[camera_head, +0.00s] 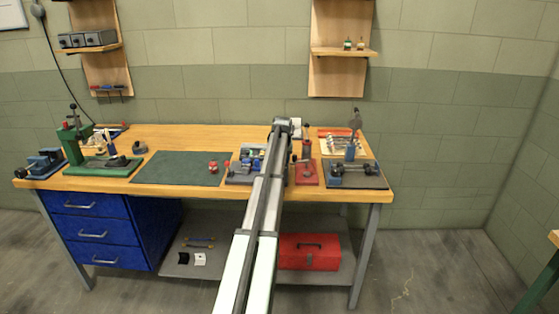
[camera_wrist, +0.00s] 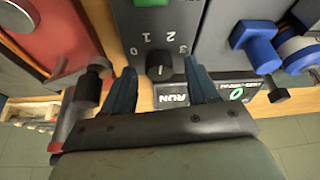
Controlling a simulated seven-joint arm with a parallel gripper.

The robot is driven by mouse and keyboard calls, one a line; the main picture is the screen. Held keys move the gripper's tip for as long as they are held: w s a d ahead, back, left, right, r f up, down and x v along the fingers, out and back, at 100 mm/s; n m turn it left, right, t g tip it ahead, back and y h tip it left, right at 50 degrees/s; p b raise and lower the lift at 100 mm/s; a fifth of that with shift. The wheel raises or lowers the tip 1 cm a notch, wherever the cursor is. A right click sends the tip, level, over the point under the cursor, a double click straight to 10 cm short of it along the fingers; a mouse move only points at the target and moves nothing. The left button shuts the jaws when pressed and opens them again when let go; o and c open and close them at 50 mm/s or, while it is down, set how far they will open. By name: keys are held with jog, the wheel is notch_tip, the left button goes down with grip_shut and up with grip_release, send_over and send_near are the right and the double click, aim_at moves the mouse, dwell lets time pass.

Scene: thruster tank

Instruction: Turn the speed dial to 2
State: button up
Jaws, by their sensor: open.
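The speed dial (camera_wrist: 158,65) is a small dark round knob on a grey panel (camera_wrist: 150,20) in the wrist view. The marks 0 to 3 curve around it, with 2 above it and 3 at its upper right. A pale line shows on the knob, but I cannot tell surely which number it points to. My gripper (camera_wrist: 161,72) is open, one blue-grey finger on each side of the dial; I cannot tell whether either touches it. Below the dial is a dark display (camera_wrist: 205,92) with RUN and a green figure. In the head view my arm hides the dial.
A green button (camera_wrist: 153,2) sits above the dial. Red equipment (camera_wrist: 60,35) with a dark knob (camera_wrist: 92,82) is at left, and a blue clamp part (camera_wrist: 255,45) at right.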

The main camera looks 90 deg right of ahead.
jog(key=shift+f, duration=0.1)
jog(key=shift+c, duration=0.3)
jog(key=c, duration=1)
jog(key=shift+w+m+g, duration=0.15)
jog(key=shift+m+g, duration=0.75)
jog(key=shift+m, duration=1.3)
jog(key=o, duration=1.1)
jog(key=shift+c, duration=0.2)
